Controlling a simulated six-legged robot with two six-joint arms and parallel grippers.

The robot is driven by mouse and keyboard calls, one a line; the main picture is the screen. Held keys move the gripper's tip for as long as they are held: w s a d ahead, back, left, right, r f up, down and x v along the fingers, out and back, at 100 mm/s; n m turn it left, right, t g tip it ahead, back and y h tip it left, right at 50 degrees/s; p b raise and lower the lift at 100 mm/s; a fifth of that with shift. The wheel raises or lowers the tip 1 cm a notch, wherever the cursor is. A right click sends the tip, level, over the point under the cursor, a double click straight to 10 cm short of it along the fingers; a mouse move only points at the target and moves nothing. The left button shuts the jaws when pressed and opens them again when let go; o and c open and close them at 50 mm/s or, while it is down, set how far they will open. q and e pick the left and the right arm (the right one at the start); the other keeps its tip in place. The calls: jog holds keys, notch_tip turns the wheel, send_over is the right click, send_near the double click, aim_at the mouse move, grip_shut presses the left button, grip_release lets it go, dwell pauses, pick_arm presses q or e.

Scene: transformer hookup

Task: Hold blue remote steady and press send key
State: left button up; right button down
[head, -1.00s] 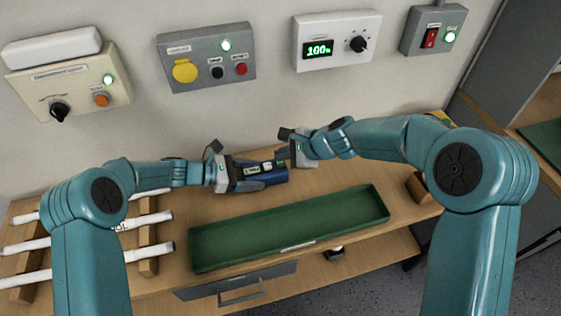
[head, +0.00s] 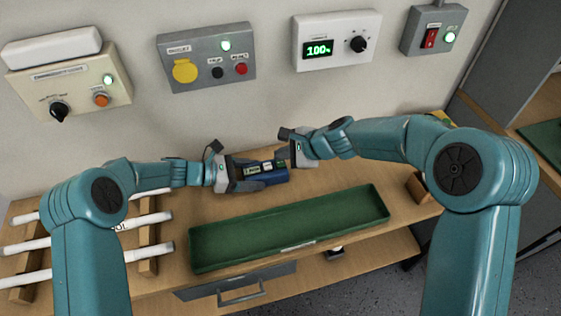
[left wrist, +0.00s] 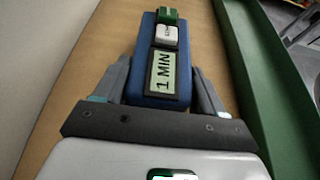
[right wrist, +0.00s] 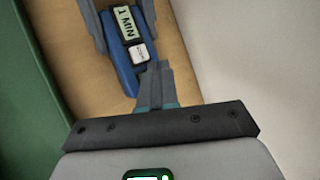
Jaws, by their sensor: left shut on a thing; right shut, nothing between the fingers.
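The blue remote (head: 268,179) is held above the bench, pointing right in the head view. In the left wrist view, the remote (left wrist: 143,62) has a display (left wrist: 163,72) reading "1 MIN", a white key (left wrist: 166,35) with unreadable small lettering, and a green part (left wrist: 168,14) at its far end. My left gripper (head: 250,175) is shut on the remote's sides. My right gripper (head: 282,156) is shut and empty at the remote's far end. In the right wrist view its fingertips (right wrist: 154,68) overlap that end, beside the white key (right wrist: 138,53); I cannot tell whether they touch.
A green tray (head: 290,228) lies in front on the wooden bench (head: 390,222). White tubes (head: 145,221) rest on a rack at the left. Wall boxes, including a grey one (head: 205,75) and a white "100%" one (head: 372,25), stand behind.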

aim_at(283, 164)
jog(key=shift+f, duration=0.2)
jog(key=shift+f, duration=0.25)
jog(key=shift+f, duration=0.45)
dwell(0.7)
jog(key=shift+r, duration=0.9)
jog(key=shift+r, duration=2.5)
